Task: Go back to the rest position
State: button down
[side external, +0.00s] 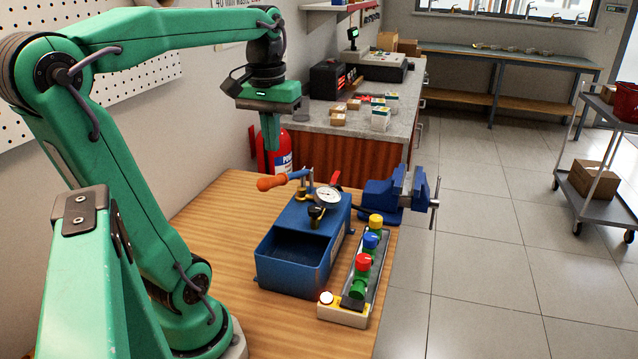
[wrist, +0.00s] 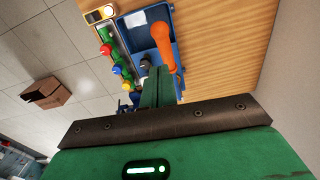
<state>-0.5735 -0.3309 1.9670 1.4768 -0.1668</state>
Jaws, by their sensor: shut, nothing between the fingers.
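My gripper (side external: 269,149) hangs from the raised green arm, pointing down above the far left part of the wooden bench, behind the orange handle. Its green fingers are shut together with nothing between them. In the wrist view the shut fingers (wrist: 157,88) point toward the blue pump box. The blue test pump (side external: 305,240) stands on the bench with its orange handle (side external: 270,183) sticking out left and a round gauge (side external: 327,196) on top. The handle (wrist: 162,45) also shows beside the fingers in the wrist view.
A tray with red, blue, yellow and green valves (side external: 362,265) lies right of the pump. A blue vise (side external: 400,192) is at the bench's right edge. A red fire extinguisher (side external: 277,158) stands behind my gripper. The wooden bench (side external: 225,210) is bare left of the pump.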

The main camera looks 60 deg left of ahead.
jog(key=d+f+m+t, duration=0.2)
jog(key=d+f+m, duration=0.2)
jog(key=d, duration=0.3)
jog(key=d+f+m+t, duration=0.3)
jog(key=d+m, duration=0.1)
jog(key=d, duration=0.3)
jog(key=shift+d+f, duration=0.15)
jog(key=shift+f, duration=0.25)
jog(key=shift+w, duration=0.1)
